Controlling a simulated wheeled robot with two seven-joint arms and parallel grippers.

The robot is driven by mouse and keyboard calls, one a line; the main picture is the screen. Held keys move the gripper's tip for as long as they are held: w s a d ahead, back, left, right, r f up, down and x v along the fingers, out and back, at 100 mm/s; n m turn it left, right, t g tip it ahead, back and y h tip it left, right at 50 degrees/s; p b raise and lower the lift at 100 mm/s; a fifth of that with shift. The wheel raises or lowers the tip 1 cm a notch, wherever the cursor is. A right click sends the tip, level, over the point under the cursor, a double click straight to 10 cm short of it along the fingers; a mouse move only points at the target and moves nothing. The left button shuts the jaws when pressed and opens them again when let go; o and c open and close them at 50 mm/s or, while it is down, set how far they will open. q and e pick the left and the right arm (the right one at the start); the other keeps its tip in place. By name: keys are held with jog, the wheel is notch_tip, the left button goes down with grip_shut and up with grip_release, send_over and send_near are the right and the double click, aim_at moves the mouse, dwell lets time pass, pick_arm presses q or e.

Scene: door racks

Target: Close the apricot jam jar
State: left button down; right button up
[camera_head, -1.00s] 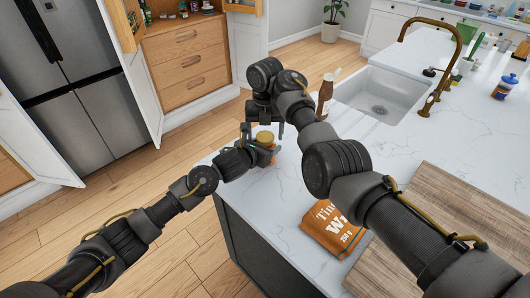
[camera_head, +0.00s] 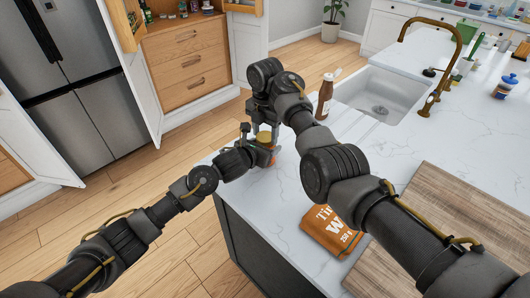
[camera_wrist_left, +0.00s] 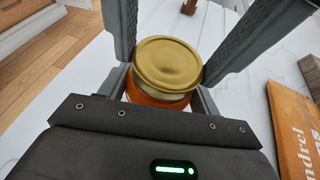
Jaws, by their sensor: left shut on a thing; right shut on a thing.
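The apricot jam jar (camera_wrist_left: 160,98) is orange and stands upright near the counter corner. Its gold lid (camera_wrist_left: 167,62) sits on top, with a pale band of glass showing below the rim; I cannot tell how tightly it sits. The lid also shows in the head view (camera_head: 264,136). My left gripper (camera_head: 265,153) comes in from the left and is shut around the jar's body. My right gripper (camera_head: 264,130) points down from above, its fingers on either side of the lid, shut on it. The grippers partly hide the jar in the head view.
An orange packet (camera_head: 330,232) lies on the marble counter (camera_head: 290,190), near a wooden board (camera_head: 475,225). A brown bottle (camera_head: 325,96) stands behind my right arm, near the sink (camera_head: 382,92). The counter's left edge is close to the jar.

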jog(key=m, duration=0.8)
jog(key=shift+m, duration=0.3)
jog(key=o, duration=1.1)
